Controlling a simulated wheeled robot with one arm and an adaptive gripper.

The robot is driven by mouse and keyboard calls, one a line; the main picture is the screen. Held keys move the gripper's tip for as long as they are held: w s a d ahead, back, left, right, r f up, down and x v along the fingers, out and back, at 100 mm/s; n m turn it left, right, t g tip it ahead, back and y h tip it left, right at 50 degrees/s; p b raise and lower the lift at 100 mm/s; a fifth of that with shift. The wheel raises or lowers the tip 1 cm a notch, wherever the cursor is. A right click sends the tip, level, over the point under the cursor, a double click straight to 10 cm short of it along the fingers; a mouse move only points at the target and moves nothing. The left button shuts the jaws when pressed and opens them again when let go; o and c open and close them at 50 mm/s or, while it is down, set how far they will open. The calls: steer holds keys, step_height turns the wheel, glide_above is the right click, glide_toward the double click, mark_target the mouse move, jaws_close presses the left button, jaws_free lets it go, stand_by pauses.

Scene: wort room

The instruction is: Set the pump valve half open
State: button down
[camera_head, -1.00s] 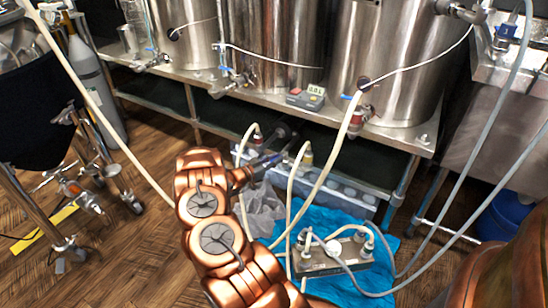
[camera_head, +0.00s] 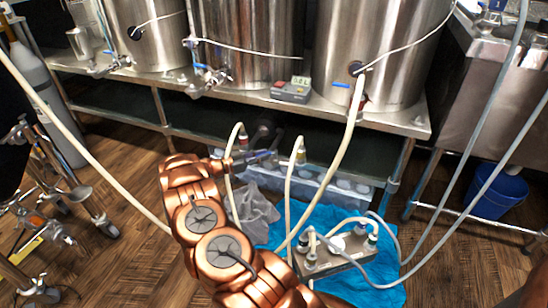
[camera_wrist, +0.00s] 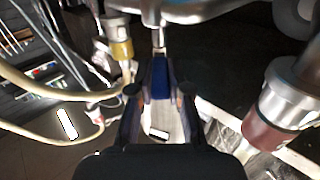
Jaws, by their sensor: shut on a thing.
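My copper arm reaches in from the bottom of the head view. My gripper (camera_head: 262,158) is low in front of the bench's lower shelf. In the wrist view my gripper (camera_wrist: 159,92) has its two fingers on either side of a blue valve handle (camera_wrist: 160,75), shut on it. The handle joins a metal stem above it in that picture. How far the valve is turned cannot be read clearly. The pump (camera_head: 262,135) is dark and partly hidden behind my gripper and the hoses.
Cream hoses (camera_head: 289,200) hang close to my gripper. A metal fitting with a reddish-brown collar (camera_wrist: 268,132) is near on the right. A metal manifold box (camera_head: 325,262) lies on a blue cloth (camera_head: 385,270). Steel kettles (camera_head: 255,40) stand on the bench above.

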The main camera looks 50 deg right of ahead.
steer(key=shift+r, duration=0.1)
stand_by(0.3)
steer(key=c, duration=1.1)
jaws_free()
steer(key=shift+a, duration=0.15)
steer(key=v, duration=1.2)
